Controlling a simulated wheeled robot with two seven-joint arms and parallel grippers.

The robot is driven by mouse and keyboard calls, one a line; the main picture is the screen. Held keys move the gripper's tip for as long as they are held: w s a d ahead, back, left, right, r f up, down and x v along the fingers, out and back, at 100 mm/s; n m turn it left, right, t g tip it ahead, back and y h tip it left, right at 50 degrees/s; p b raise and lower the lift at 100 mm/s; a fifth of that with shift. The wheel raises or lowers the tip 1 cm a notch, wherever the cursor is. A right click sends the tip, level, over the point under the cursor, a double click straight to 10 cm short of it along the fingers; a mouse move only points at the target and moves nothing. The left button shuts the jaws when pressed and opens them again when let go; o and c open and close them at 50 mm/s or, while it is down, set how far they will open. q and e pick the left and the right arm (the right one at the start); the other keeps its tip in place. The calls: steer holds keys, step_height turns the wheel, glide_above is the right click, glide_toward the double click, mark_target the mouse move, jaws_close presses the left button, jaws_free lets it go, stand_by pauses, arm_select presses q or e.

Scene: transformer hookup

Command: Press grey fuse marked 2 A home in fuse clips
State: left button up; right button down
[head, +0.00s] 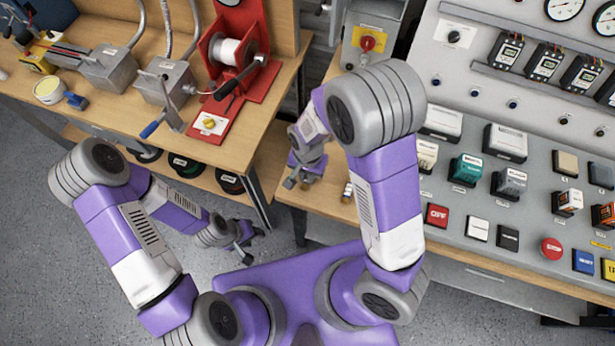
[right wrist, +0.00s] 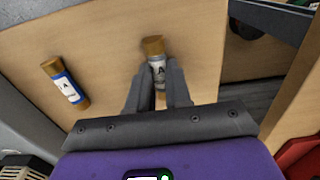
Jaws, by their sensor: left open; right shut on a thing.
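The grey fuse (right wrist: 158,66), with brass end caps and a pale label, is between the fingers of my right gripper (right wrist: 160,88) in the right wrist view. The gripper is shut on it. The label's A shows but its number is too small to read. In the head view my right gripper (head: 300,182) is over the wooden bench's left part, and the grey fuse is not distinct there. My left gripper (head: 250,244) is open and empty, low over the floor beside the left bench. I cannot make out fuse clips in either view.
A blue fuse (right wrist: 65,85) with brass caps lies on the bare wood beside the held one. The grey control panel (head: 530,190) with switches and buttons stands to the right. The left bench carries a red winder (head: 236,60) and grey boxes (head: 108,68).

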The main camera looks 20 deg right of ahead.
steer(key=shift+r, duration=0.1)
step_height(320, 180, up, 6)
steer(key=p, duration=0.5)
steer(key=shift+p, duration=0.35)
steer(key=shift+w, duration=0.1)
